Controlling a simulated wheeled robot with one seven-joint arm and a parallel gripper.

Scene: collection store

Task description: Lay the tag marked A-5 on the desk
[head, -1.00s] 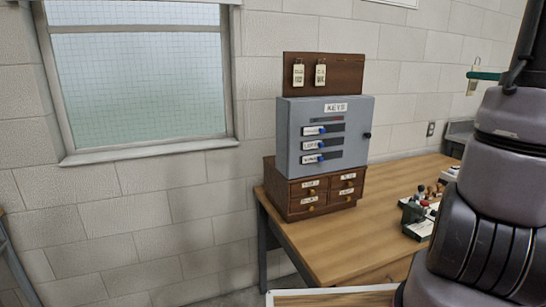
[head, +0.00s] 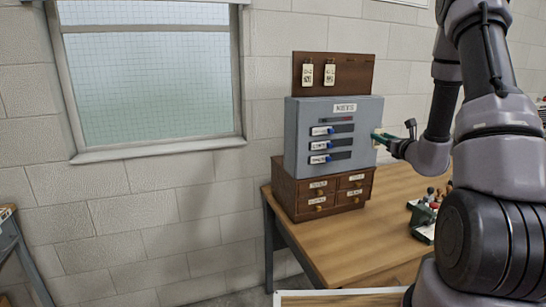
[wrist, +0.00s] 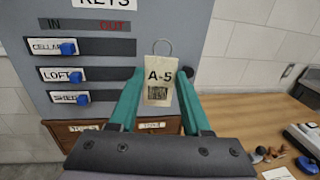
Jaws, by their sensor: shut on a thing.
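The tag marked A-5 (wrist: 158,88) is a cream label with a wire loop on top and a dark printed block below the lettering. My gripper (wrist: 160,93) has its green fingers shut on the tag, which hangs upright in front of the grey key cabinet. In the head view my gripper (head: 378,137) is at the cabinet's right side, above the desk; the tag is too small to make out there. The wooden desk (head: 370,245) stands against the wall, with bare top in front of the drawers; it also shows in the wrist view (wrist: 235,112).
The grey key cabinet (head: 305,118), with several blue sliders, sits on a brown drawer unit (head: 286,190). Two other tags (head: 308,74) hang on the brown board (head: 350,68) above. A green holder with small items (head: 423,215) stands right on the desk.

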